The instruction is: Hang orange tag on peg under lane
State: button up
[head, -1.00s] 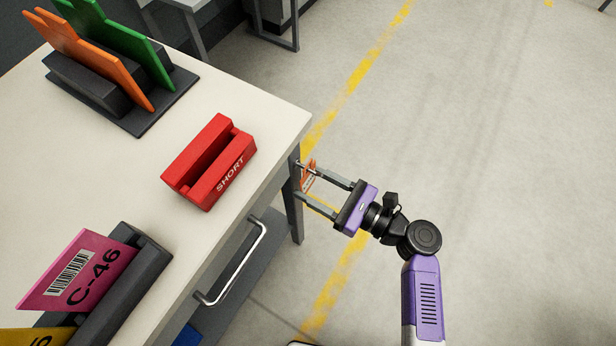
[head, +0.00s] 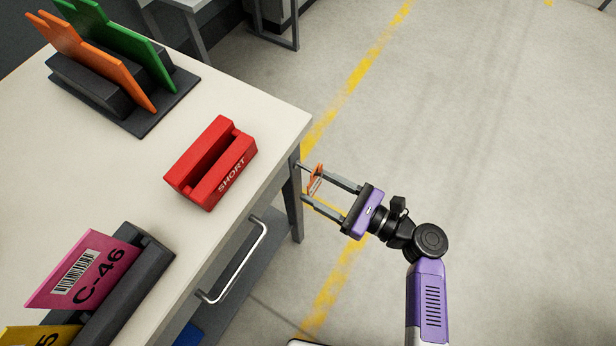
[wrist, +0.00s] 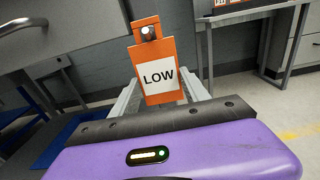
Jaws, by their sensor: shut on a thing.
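The orange tag (wrist: 160,73), with a white label reading LOW, stands nearly upright in the wrist view. It also shows small and edge-on in the head view (head: 316,180), just off the table's right side. My gripper (head: 312,186) is shut on the tag, with a finger on each side of it. A round metal peg end (wrist: 149,32) shows at the hole in the tag's top. I cannot tell whether the peg passes through the hole. The peg's base is hidden behind the tag.
The white table (head: 150,190) carries a red SHORT holder (head: 212,165), a pink C-46 card (head: 82,272) in a dark holder, and orange and green plates in a rack (head: 150,120). A metal handle (head: 240,265) juts from the table's side. Floor to the right is clear.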

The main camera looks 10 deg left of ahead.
jog(key=shift+s+d+r+p, duration=0.2)
jog(key=shift+d+r+p, duration=0.05)
jog(key=shift+d+p, duration=0.2)
jog(key=shift+s+d+r+p, duration=0.15)
jog(key=shift+d+r+p, duration=0.1)
jog(key=shift+d+p, duration=0.2)
jog(key=shift+d, duration=0.15)
dwell(0.4)
jog(key=shift+s+d, duration=0.15)
jog(key=shift+d, duration=0.15)
jog(key=shift+p+v, duration=0.45)
jog(key=shift+v, duration=0.55)
jog(key=shift+s+d, duration=0.1)
jog(key=shift+d, duration=0.25)
jog(key=shift+s+d, duration=0.15)
jog(key=shift+d, duration=0.25)
